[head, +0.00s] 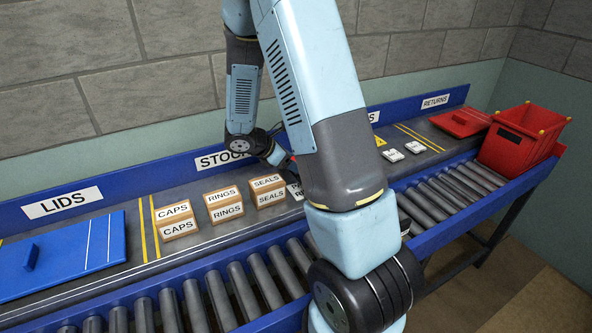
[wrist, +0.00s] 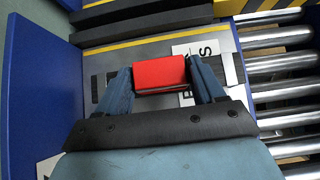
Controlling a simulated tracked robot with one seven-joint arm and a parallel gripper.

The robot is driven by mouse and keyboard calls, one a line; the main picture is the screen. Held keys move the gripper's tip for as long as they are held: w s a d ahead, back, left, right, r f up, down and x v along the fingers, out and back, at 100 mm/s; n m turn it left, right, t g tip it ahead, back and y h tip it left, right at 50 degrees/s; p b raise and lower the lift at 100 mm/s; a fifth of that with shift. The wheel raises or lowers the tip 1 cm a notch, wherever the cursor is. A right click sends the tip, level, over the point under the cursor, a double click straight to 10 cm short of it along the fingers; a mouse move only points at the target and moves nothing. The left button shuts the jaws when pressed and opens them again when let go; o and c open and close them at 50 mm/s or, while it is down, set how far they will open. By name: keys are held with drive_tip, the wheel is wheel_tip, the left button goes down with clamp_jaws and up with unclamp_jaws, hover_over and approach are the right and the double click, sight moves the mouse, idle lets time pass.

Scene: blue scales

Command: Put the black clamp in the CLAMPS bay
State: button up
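No black clamp and no bay marked CLAMPS can be made out in either view. In the wrist view my gripper (wrist: 161,72) has its two blue fingers against the left and right sides of a red block (wrist: 160,73). It appears shut on this block; the block's underside is hidden. In the head view my arm covers most of the gripper and the middle of the bench, with only a small bit of red showing beside it. A white label with partly covered letters (wrist: 207,47) lies beside the block in the wrist view.
Boxes marked CAPS (head: 176,220), RINGS (head: 224,204) and SEALS (head: 268,190) stand left of my arm. A blue lid (head: 70,250) lies at far left. Rollers (head: 240,290) run along the front.

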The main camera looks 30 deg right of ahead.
drive_tip(key=c, duration=0.7)
